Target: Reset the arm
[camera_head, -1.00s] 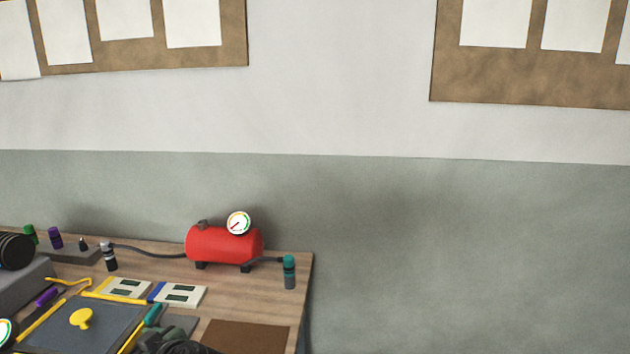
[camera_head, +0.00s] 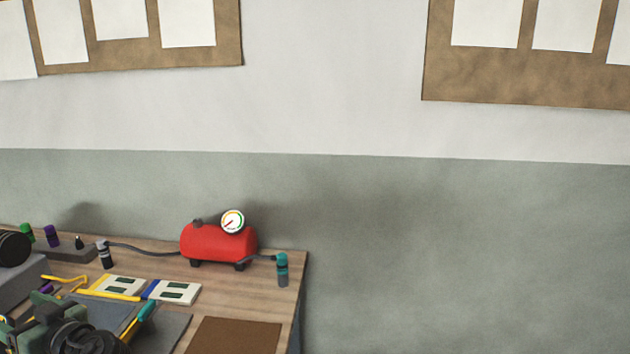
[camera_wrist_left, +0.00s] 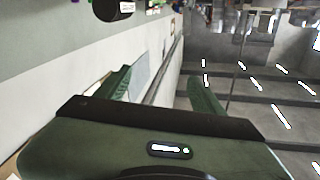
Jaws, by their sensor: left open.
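My left arm shows at the lower left of the head view, a green and black link and joint (camera_head: 62,330) in front of the bench. Its fingertips cannot be made out there. In the left wrist view my left gripper (camera_wrist_left: 158,80) has its two green fingers wide apart, with nothing between them. That view is turned on its side, looking past the wall to the floor. My right gripper is in neither view.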

